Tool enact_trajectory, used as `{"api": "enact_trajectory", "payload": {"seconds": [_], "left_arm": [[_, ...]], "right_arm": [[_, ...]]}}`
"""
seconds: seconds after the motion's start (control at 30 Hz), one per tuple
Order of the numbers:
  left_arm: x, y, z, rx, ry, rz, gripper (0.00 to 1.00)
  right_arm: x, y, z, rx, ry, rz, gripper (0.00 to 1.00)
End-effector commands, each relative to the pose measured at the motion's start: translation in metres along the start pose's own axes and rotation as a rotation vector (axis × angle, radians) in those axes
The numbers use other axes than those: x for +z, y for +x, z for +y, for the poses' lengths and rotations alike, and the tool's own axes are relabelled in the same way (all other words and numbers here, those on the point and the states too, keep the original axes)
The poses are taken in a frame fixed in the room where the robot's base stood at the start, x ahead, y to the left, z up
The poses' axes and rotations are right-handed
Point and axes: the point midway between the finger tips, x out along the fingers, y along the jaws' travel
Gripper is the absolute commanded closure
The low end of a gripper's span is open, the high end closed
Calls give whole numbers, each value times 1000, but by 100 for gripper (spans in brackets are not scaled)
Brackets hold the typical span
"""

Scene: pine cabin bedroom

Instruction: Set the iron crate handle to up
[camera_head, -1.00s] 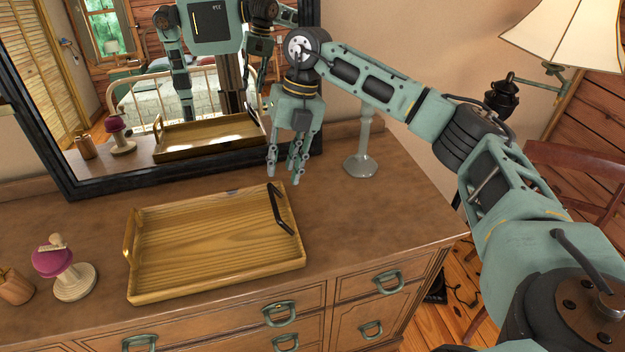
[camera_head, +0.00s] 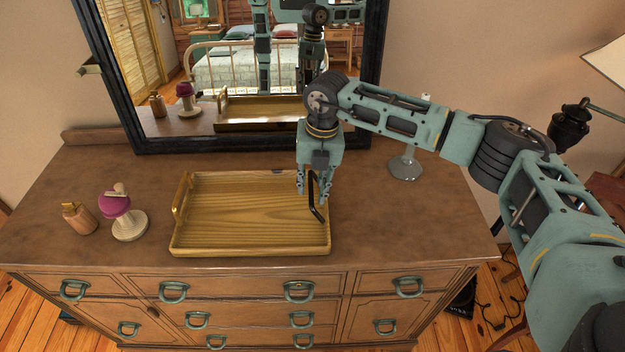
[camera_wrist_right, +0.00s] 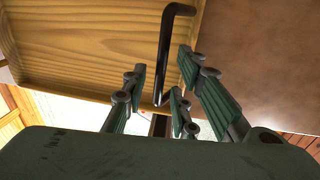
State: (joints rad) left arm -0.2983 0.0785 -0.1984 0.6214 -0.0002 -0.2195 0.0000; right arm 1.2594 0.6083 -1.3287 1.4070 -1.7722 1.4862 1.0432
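A shallow wooden crate (camera_head: 250,215) like a tray sits on the dresser top. Its black iron handle (camera_head: 319,212) is at the right end, and it looks tilted; its exact angle is hard to tell. A brass-coloured handle (camera_head: 181,196) stands up at the left end. My right gripper (camera_head: 314,193) points down at the right end, its fingers over the iron handle and partly hiding it. In the right wrist view the iron handle (camera_wrist_right: 168,50) runs between the spread fingers (camera_wrist_right: 158,88), with gaps visible. My left gripper is not in view.
A magenta-topped wooden stand (camera_head: 117,208) and a small wooden bottle (camera_head: 78,218) stand left of the crate. A grey lamp-like base (camera_head: 405,166) stands behind, to the right. A dark-framed mirror (camera_head: 140,146) rises behind. The dresser top (camera_head: 420,225) is clear at right.

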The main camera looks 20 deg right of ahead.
Motion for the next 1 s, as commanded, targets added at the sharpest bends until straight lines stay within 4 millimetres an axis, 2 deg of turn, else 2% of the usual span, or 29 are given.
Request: {"api": "enact_trajectory", "payload": {"seconds": [0.1, 0.2, 0.5, 0.8, 1.0], "left_arm": [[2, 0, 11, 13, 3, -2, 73], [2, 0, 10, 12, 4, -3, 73], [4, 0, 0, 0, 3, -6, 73], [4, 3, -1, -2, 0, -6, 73], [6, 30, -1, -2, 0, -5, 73]], "right_arm": [[0, 1, 0, 0, -1, 0, 74], [0, 1, 0, 0, -1, 0, 74], [0, 1, 0, 0, 0, 0, 99], [0, 2, -1, 8, 0, 0, 100], [1, 6, -14, 123, 5, 0, 100]]}}
